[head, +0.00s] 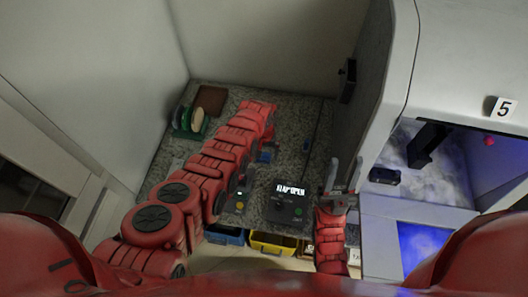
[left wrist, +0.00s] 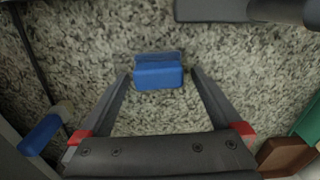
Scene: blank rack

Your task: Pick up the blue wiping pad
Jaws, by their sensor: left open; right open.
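The blue wiping pad (left wrist: 158,74) lies on the speckled counter in the left wrist view, a small block with a darker blue upper strip. It also shows in the head view (head: 265,156), partly covered by my left arm. My left gripper (left wrist: 159,82) is open, with one finger on each side of the pad and a gap on both sides. I cannot tell how high the fingertips are above the counter. In the head view the left gripper is mostly hidden by its own arm. My right gripper (head: 345,176) is open and empty at the counter's right front.
A black device with a lit display (head: 286,200) stands at the front. A green rack with plates (head: 188,124) and a brown board (head: 211,99) are at left. Another blue item (left wrist: 40,135) lies beside the pad. Blue and yellow bins (head: 272,244) sit below the front edge.

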